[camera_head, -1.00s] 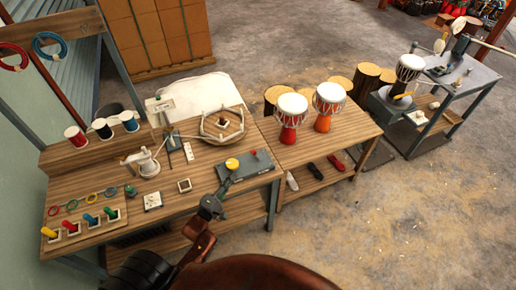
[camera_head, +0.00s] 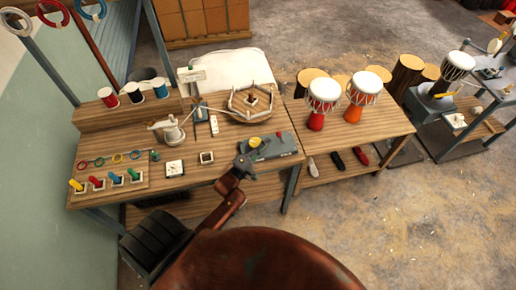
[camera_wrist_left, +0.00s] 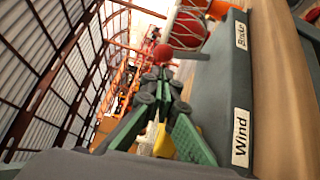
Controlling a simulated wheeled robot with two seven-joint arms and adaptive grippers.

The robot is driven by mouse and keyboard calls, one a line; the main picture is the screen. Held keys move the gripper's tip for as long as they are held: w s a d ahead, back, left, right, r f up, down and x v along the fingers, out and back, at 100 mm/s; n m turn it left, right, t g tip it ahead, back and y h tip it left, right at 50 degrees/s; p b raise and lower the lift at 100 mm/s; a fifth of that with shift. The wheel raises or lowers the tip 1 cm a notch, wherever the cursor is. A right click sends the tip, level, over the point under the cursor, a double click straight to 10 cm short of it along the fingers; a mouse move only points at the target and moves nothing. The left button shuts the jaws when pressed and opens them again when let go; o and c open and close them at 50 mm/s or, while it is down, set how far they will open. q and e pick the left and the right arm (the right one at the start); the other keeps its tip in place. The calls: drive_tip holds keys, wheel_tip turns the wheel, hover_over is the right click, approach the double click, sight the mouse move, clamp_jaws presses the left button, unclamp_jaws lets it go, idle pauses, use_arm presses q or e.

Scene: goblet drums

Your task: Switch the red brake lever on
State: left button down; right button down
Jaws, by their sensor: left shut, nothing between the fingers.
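The grey box (camera_head: 283,149) stands at the front right of the workbench and carries a yellow knob (camera_head: 255,142) at its left and a red knob (camera_head: 279,135) towards its right. The left wrist view shows the box (camera_wrist_left: 212,88) with labels "Brake" and "Wind", and the red ball of the brake lever (camera_wrist_left: 163,52) near the Brake label. My left gripper (camera_head: 243,161) is shut and empty at the box's left end, just in front of the yellow knob. Its fingertips (camera_wrist_left: 160,80) appear below the red ball in the wrist view; contact cannot be told. My right gripper is not in view.
A hexagonal wooden frame (camera_head: 238,108) lies behind the box. Two drums, one red (camera_head: 317,120) and one orange (camera_head: 353,113), stand on the table to the right. A socket board with coloured pegs (camera_head: 142,184) is at the bench's left.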

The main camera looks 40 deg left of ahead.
use_arm(q)
drive_tip(key=shift+w+r, duration=0.15)
drive_tip(key=shift+w, duration=1.35)
